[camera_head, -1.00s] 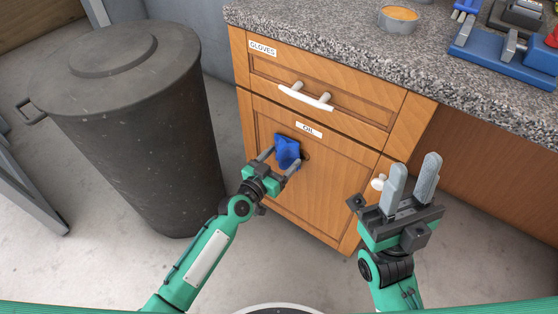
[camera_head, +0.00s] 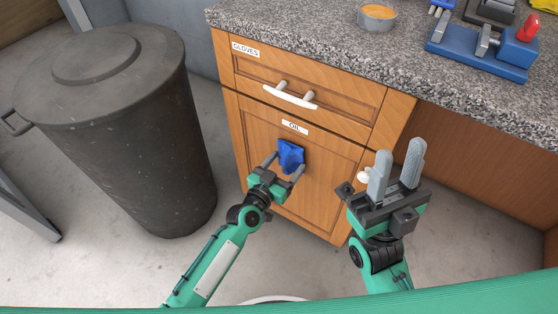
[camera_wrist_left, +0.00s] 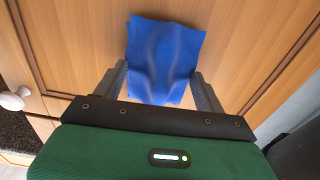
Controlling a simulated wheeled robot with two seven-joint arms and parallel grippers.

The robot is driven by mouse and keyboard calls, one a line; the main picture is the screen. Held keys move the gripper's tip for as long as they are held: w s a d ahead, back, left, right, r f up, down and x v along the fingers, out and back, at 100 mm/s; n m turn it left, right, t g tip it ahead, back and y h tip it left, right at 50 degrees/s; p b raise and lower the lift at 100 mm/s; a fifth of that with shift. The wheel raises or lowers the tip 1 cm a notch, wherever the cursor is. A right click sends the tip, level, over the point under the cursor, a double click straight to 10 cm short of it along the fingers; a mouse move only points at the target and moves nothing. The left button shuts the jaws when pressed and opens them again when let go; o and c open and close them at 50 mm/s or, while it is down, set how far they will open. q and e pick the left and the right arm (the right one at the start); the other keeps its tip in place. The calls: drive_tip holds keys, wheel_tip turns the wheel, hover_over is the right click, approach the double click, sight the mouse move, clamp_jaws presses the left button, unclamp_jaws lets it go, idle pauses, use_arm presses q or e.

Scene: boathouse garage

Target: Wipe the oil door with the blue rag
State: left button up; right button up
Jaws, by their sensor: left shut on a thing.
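The oil door (camera_head: 324,176) is a wooden cabinet door with a white "OIL" label (camera_head: 294,127) at its top. My left gripper (camera_head: 284,166) is shut on the blue rag (camera_head: 291,156) in front of the door's upper middle. In the left wrist view the rag (camera_wrist_left: 164,60) sits between the two fingers and looks close against the wood; whether it touches cannot be told for certain. My right gripper (camera_head: 396,172) is open and empty, fingers pointing up, in front of the door's right edge.
A gloves drawer (camera_head: 300,92) with a white handle is above the door. A large dark bin (camera_head: 120,130) stands at the left. Floor shows between bin and cabinet.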

sight(275, 148)
use_arm(q)
drive_tip(key=shift+s+d+p, duration=0.3)
drive_tip(key=shift+s+d, duration=0.25)
drive_tip(key=shift+d, duration=0.35)
drive_tip(key=shift+r, duration=0.1)
drive_tip(key=shift+w+a, duration=0.8)
drive_tip(key=shift+a, duration=0.3)
drive_tip(key=shift+w+a+b, duration=0.3)
drive_tip(key=shift+w+a, duration=0.15)
drive_tip(key=shift+a, duration=0.05)
drive_tip(key=shift+w+a+b, duration=0.25)
drive_tip(key=shift+w+a, duration=0.25)
drive_tip(key=shift+a, duration=0.25)
drive_tip(key=shift+w+a+b, duration=0.25)
drive_tip(key=shift+w+a, duration=0.25)
drive_tip(key=shift+a, duration=0.25)
drive_tip(key=p+v, duration=0.2)
drive_tip(key=v, duration=0.4)
drive_tip(key=shift+s, duration=0.1)
